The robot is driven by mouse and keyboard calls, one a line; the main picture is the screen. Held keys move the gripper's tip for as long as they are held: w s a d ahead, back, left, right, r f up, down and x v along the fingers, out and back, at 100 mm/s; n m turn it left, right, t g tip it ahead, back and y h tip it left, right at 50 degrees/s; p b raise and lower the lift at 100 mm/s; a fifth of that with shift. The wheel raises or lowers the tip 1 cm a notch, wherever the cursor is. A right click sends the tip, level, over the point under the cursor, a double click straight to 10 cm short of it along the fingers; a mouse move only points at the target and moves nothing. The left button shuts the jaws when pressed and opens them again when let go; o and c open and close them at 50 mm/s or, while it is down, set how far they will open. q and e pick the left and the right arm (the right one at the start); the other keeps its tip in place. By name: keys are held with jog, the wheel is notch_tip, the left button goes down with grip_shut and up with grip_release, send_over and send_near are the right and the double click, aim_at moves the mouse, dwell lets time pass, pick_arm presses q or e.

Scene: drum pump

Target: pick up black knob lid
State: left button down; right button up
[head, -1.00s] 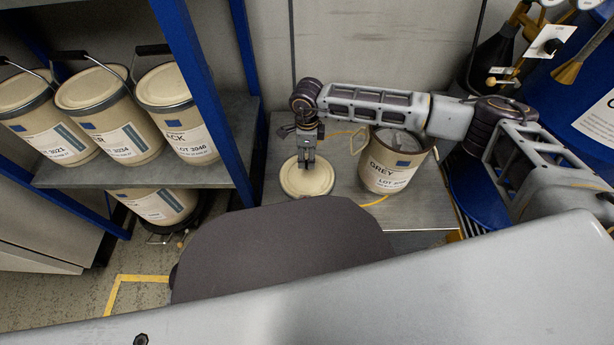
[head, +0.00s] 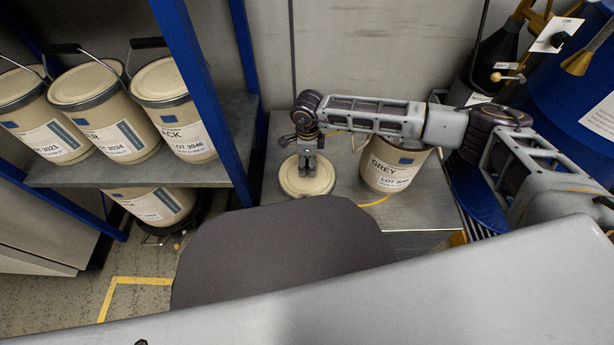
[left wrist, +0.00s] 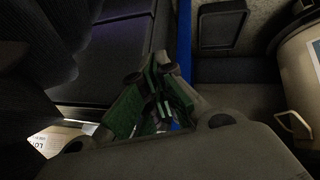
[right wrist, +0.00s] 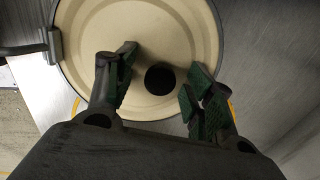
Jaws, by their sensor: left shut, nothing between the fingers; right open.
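My right gripper (head: 307,172) points down over the lid. In the right wrist view its fingers (right wrist: 155,88) are open, one on each side of the knob, with gaps; I cannot tell their exact height. My left gripper (left wrist: 162,100) is shut and empty in the left wrist view, away from the lid.
The open can marked GREY (head: 390,172) stands right of the lid, under my right forearm. A shelf (head: 130,174) with several lidded cans and blue posts is at left. A blue drum (head: 585,100) is at far right. Bare bench (head: 345,165) lies between lid and can.

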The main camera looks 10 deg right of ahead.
aim_at(307, 162)
dwell(0.4)
grip_shut()
pick_arm(q)
jog(key=shift+w+r, duration=0.1)
jog(key=shift+w, duration=0.05)
pick_arm(e)
jog(key=shift+r, duration=0.15)
